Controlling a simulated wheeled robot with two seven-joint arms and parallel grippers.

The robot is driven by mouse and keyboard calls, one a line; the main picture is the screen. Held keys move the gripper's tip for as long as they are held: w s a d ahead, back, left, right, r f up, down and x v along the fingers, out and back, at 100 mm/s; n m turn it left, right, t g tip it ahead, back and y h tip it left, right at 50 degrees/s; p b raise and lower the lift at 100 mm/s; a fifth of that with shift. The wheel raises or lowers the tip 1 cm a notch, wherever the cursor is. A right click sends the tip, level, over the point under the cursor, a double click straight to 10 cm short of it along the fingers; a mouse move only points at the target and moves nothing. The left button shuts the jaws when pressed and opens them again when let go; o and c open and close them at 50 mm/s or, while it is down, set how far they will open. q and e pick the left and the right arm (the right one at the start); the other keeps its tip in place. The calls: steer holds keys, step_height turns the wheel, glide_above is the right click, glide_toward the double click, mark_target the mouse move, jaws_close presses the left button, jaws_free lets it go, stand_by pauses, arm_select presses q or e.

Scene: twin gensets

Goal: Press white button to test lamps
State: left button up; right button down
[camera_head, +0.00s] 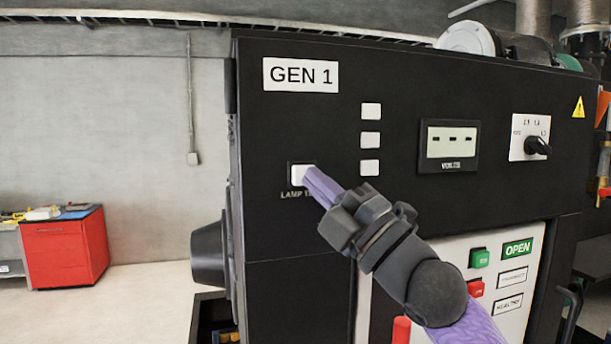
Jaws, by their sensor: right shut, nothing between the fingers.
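The white lamp test button (298,175) sits in a dark square frame on the black GEN 1 panel (300,225). Its label below is partly hidden by my right gripper. My right gripper (312,178) is shut and empty. Its purple fingertips overlap the button's right side in the head view; I cannot tell whether they touch it. Three white squares (370,140) stand in a column to the right of the button; they look pale and blank. My left gripper is not in view.
A voltmeter showing dashes (451,142) and a rotary selector (537,146) are on the panel to the right. Below are a green button (480,258) and a red button (476,289) on a white plate. A red cabinet (62,250) stands far left, with open floor between.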

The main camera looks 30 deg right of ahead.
steer(key=shift+w+d, duration=0.1)
steer(key=shift+w, duration=0.25)
steer(key=shift+w+d+p, duration=0.1)
steer(key=shift+w+p, duration=0.3)
steer(key=shift+w, duration=0.05)
stand_by(0.6)
steer(key=shift+s, duration=0.1)
steer(key=shift+s+a+b, duration=0.2)
steer(key=shift+s+b, duration=0.3)
steer(key=shift+s, duration=0.25)
steer(key=shift+s+a+b, duration=0.2)
steer(key=shift+s+b, duration=0.2)
steer(key=shift+s, duration=0.4)
steer(key=shift+s+a+b, duration=0.2)
steer(key=shift+s+b, duration=0.2)
steer(key=shift+s, duration=0.4)
steer(key=shift+s+a+b, duration=0.2)
steer(key=shift+s+b, duration=0.2)
steer(key=shift+s, duration=0.4)
